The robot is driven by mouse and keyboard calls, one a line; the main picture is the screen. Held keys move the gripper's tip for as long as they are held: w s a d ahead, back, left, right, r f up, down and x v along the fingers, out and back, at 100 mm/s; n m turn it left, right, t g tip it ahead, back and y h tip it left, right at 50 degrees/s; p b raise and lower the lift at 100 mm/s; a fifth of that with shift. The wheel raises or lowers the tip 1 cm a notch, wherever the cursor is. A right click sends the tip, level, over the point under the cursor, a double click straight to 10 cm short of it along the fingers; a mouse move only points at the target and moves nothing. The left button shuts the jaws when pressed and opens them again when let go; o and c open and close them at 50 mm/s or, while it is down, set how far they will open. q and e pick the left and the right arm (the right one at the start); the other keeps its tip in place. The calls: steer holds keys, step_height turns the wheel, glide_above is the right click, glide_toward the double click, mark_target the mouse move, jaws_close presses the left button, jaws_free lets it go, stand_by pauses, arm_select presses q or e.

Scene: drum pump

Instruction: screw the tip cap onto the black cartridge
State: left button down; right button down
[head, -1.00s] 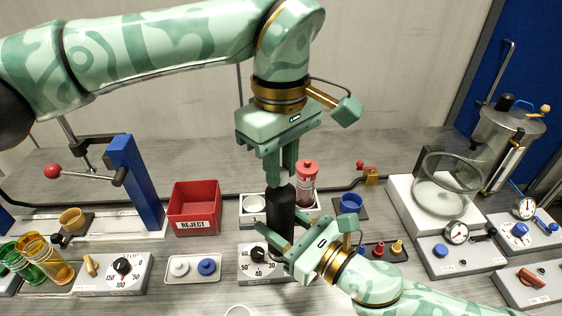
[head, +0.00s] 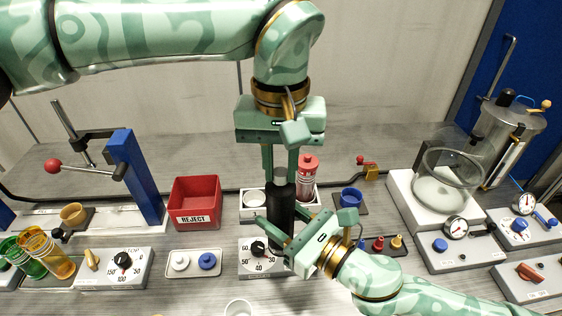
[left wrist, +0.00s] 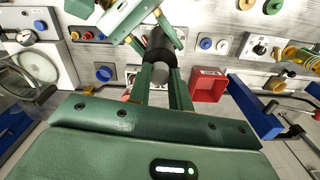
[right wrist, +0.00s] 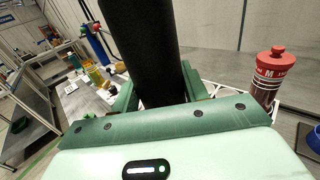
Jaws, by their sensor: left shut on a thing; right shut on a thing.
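The black cartridge (head: 281,207) stands upright at the middle of the head view. My right gripper (head: 278,240) is shut on its lower part from the right. The cartridge also fills the middle of the right wrist view (right wrist: 150,50). My left gripper (head: 281,174) points straight down over the cartridge and is shut on the grey tip cap (head: 281,173) at its top. In the left wrist view the grey cap (left wrist: 160,74) sits between the fingers, in line with the cartridge (left wrist: 160,45). I cannot tell how far the cap is threaded on.
A red cartridge (head: 307,178) stands in a white holder just behind. A dial box (head: 259,260) is below, and the red reject bin (head: 195,203) is to the left. A tray (head: 193,271) with white and blue caps lies left of the dial box.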

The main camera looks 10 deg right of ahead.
arm_select(q)
steer(key=m, duration=0.4)
steer(key=shift+w, duration=0.1)
steer(key=shift+a, duration=0.1)
steer(key=c, duration=1.3)
jaws_free()
steer(key=shift+r, duration=0.1)
steer(key=shift+r, duration=2.15)
steer(key=shift+c, duration=0.2)
